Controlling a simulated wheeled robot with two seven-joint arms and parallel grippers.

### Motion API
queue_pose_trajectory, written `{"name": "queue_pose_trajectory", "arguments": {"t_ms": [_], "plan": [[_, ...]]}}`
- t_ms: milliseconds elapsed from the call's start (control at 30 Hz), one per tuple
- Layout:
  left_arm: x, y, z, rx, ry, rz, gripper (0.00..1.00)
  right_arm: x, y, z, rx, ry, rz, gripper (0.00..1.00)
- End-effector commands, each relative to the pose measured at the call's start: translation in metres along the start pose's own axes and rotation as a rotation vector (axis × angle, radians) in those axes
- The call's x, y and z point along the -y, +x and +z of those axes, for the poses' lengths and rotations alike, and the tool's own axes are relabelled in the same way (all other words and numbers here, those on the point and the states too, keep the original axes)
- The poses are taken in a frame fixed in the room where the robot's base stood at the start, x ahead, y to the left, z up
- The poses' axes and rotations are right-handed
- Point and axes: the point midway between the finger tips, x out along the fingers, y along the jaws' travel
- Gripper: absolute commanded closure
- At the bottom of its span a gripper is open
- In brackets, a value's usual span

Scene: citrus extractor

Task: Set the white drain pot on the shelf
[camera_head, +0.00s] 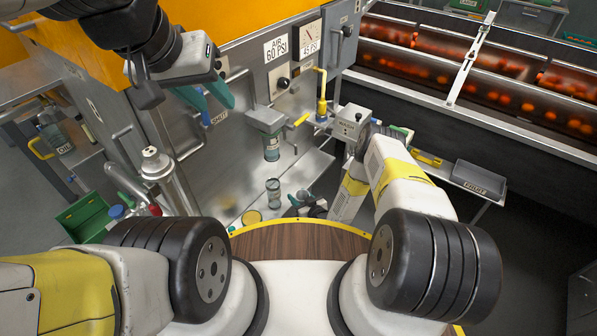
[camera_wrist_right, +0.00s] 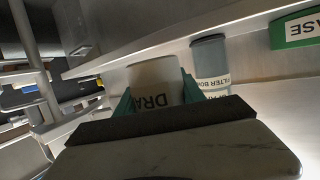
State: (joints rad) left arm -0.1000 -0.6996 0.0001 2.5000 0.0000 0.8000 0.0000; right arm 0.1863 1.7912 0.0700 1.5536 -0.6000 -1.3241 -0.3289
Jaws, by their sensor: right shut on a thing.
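The white drain pot (camera_wrist_right: 155,82), lettered "DRA…", is between the green fingers of my right gripper (camera_wrist_right: 157,98) in the right wrist view. The gripper is shut on it. In the head view my right gripper (camera_head: 300,198) is low by the machine front, at the metal shelf (camera_head: 312,168); the pot is not clearly visible there. I cannot tell whether the pot touches the shelf. My left gripper (camera_head: 212,97) is raised at upper left, its teal fingers apart and empty.
A grey-topped jar labelled "FILTER BO…" (camera_wrist_right: 210,62) stands close beside the pot in the wrist view, near a green label (camera_wrist_right: 297,30).

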Motion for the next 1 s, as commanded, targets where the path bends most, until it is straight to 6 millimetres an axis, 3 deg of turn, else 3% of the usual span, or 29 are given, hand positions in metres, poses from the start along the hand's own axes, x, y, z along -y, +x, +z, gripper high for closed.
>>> {"name": "queue_pose_trajectory", "arguments": {"t_ms": [1000], "plan": [[0.000,0.000,0.000,0.000,0.000,0.000,0.64,-0.029,0.081,-0.015,-0.002,-0.001,0.000,0.94]]}}
